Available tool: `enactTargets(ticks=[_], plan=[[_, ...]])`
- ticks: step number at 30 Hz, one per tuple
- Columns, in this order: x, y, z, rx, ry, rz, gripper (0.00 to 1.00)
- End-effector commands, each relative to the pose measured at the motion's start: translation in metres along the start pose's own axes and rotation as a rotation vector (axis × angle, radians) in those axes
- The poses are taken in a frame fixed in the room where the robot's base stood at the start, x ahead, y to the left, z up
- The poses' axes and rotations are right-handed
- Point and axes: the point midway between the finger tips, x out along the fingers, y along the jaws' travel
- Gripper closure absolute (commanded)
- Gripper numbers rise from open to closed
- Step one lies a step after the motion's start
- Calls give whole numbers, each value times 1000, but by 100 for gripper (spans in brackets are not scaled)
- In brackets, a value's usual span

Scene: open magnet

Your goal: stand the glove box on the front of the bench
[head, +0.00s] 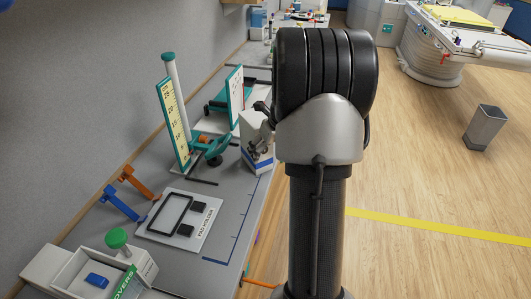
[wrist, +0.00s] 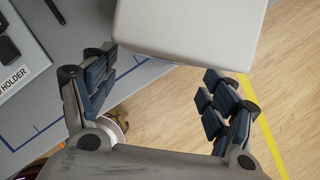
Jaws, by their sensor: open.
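The glove box, a white box with a blue band (head: 258,163), stands upright on the grey bench (head: 226,184) near its front edge in the head view. In the wrist view a plain pale face of a box (wrist: 190,25), which looks like the same one, fills the top middle. My gripper (wrist: 160,65) is open, with dark padded fingers set wide apart and nothing between the pads. The box lies just beyond the fingertips; I cannot tell whether they touch it. In the head view my arm hides part of the scene, and only part of my gripper shows against the box.
A pad holder board (head: 181,222) lies on the bench, left of a blue marking line (head: 236,240). A teal scale stand (head: 174,120) and a white-and-teal panel (head: 235,95) stand behind. A covers box (head: 128,284) sits at the near end. A grey bin (head: 484,127) stands on the floor.

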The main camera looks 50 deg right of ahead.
Motion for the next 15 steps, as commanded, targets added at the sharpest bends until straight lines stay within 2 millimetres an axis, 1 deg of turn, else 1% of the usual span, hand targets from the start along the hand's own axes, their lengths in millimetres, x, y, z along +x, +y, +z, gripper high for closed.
enactTargets(ticks=[1, 3, 6, 10, 15], plan=[[-15, 0, 1, 1, -1, 0, 22], [-29, -1, 1, 2, -2, -1, 22], [-43, 0, 1, 2, -1, 0, 22], [-54, 0, 0, 1, 1, 1, 22], [-58, 0, -1, 1, 2, 1, 22]])
